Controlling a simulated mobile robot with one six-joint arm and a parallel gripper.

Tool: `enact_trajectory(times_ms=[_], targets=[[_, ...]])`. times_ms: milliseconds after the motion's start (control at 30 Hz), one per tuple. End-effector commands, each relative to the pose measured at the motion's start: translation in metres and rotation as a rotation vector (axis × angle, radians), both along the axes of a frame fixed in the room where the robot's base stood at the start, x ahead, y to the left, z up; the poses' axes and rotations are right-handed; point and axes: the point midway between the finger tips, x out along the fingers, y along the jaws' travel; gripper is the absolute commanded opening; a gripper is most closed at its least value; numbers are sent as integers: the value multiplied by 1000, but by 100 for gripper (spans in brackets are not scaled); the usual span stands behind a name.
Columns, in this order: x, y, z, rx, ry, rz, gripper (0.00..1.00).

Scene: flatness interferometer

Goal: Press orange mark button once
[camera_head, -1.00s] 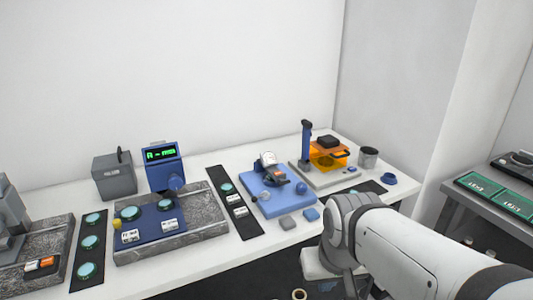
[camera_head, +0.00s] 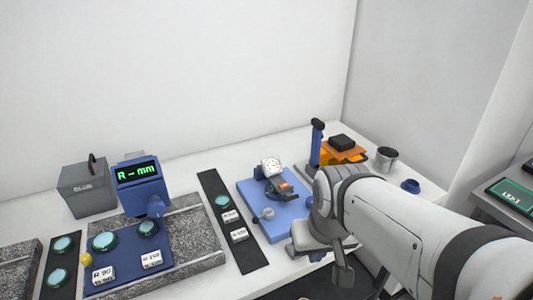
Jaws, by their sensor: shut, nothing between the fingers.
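No part that I can surely call the orange mark button shows. A small orange part (camera_head: 285,187) sits on the dial gauge stand (camera_head: 272,166), on a blue plate (camera_head: 250,195). A larger orange piece (camera_head: 334,153) belongs to the device with a blue post at the back right, partly hidden by my arm. My gripper (camera_head: 343,274) is shut and empty. It points down at the table's front edge, right of and nearer than the blue plate.
A blue display unit (camera_head: 138,182) reads "R-mm" beside a grey box (camera_head: 86,188). A metal cup (camera_head: 386,159) stands at the right.

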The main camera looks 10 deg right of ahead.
Motion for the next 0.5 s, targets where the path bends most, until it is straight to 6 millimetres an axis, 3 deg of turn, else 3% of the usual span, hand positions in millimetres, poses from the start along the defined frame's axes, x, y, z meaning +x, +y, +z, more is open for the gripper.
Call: enact_trajectory(times_ms=[167,267,400,500], targets=[[21,22,16,134,14,-93,0],[49,41,33,296,27,-241,0],[107,59,57,552,41,-531,0],[151,59,70,717,44,-766,0]])
